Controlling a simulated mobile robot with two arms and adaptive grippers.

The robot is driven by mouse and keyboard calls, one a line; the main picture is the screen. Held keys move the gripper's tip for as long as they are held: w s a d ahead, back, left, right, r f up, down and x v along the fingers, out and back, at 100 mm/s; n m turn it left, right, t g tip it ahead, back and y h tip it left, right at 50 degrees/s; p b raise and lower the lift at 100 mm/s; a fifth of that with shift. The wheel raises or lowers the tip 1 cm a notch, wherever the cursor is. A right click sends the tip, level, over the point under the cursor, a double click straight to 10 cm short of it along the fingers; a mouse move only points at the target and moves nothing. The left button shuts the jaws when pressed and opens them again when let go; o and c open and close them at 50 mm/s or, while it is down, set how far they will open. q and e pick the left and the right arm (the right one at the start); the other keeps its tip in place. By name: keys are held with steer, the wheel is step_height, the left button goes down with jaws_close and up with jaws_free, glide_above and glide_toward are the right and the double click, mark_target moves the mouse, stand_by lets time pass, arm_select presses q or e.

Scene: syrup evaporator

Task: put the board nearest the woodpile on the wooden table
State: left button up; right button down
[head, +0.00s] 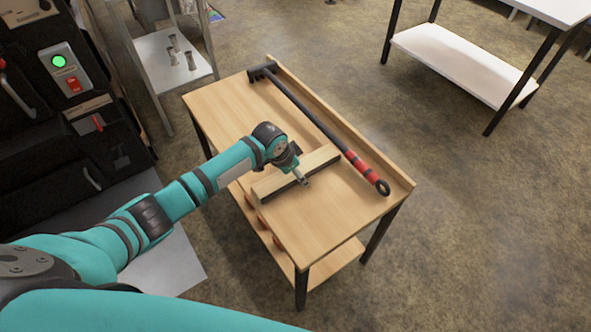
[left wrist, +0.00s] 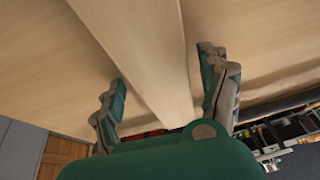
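A pale wooden board (head: 320,160) lies on the wooden table (head: 338,215), crosswise to the table's long side. It also shows in the left wrist view as a long light bar (left wrist: 145,45). My left gripper (head: 298,174) is at the middle of the board, from above. In the left wrist view my left gripper (left wrist: 162,68) is open, with one finger on each side of the board. A gap shows between the left finger and the board; the right finger is closer to its edge. My right gripper is not in view. I cannot make out a woodpile.
A long black tool with a red handle (head: 362,170) lies along the table's raised far edge. A dark machine (head: 65,110) and a metal stand with small cups (head: 170,55) are at the left. A white table (head: 455,60) stands at upper right, with open floor between.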

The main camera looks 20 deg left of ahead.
arm_select(q)
steer(key=shift+r, duration=0.1)
steer(key=shift+r, duration=0.25)
steer(key=p+v, duration=0.2)
steer(key=v, duration=0.9)
steer(key=shift+s+r, duration=0.25)
steer(key=shift+r, duration=0.05)
